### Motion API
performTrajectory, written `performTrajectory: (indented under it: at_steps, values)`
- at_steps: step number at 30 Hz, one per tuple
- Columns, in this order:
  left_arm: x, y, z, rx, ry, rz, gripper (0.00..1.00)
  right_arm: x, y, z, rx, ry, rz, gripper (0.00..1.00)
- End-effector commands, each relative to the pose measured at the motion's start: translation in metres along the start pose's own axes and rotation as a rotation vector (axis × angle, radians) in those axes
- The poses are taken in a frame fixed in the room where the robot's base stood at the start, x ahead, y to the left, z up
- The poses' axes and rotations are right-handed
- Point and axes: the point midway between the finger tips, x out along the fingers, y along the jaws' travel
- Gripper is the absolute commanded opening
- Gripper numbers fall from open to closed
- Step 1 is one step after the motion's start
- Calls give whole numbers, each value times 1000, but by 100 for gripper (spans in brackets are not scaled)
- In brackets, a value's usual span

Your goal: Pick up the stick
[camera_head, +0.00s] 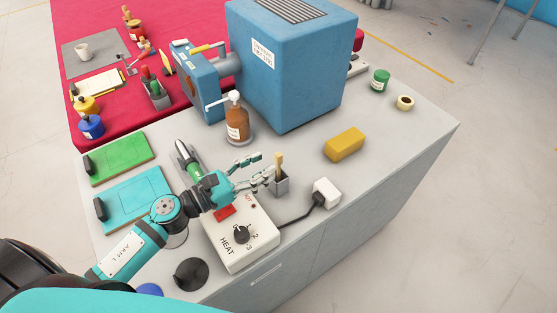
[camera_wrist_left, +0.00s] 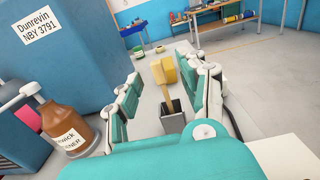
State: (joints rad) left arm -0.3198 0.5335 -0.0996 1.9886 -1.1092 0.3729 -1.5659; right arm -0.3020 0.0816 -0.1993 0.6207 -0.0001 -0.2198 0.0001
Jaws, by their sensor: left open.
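The stick (camera_head: 279,163) is light wood and stands upright in a small grey metal cup (camera_head: 280,186) on the grey bench. My left gripper (camera_head: 262,168) is open, with its fingers pointing at the stick from the left. In the left wrist view the stick (camera_wrist_left: 161,76) shows between the two spread fingers (camera_wrist_left: 170,80), with the grey cup (camera_wrist_left: 172,115) below it. The stick's lower end is hidden inside the cup. I cannot tell whether a finger touches it. My right gripper is not in view.
A white HEAT box (camera_head: 237,250) lies under my left wrist, with a cable to a white plug block (camera_head: 326,192). A brown pump bottle (camera_head: 238,125) and the big blue machine (camera_head: 290,75) stand behind. A yellow block (camera_head: 344,145) lies to the right.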

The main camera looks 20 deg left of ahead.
Motion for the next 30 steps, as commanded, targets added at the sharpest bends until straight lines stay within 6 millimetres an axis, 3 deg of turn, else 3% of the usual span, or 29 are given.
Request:
performTrajectory:
  at_steps: [7, 15, 24, 30]
  values:
    - [19, 2, 2, 1, -1, 0, 42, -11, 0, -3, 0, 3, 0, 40]
    - [56, 8, 0, 0, -1, -1, 42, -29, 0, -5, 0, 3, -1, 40]
    - [61, 7, -3, 0, 0, -1, 42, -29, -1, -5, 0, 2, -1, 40]
    - [61, 7, -2, 0, 0, -1, 17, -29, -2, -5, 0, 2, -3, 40]
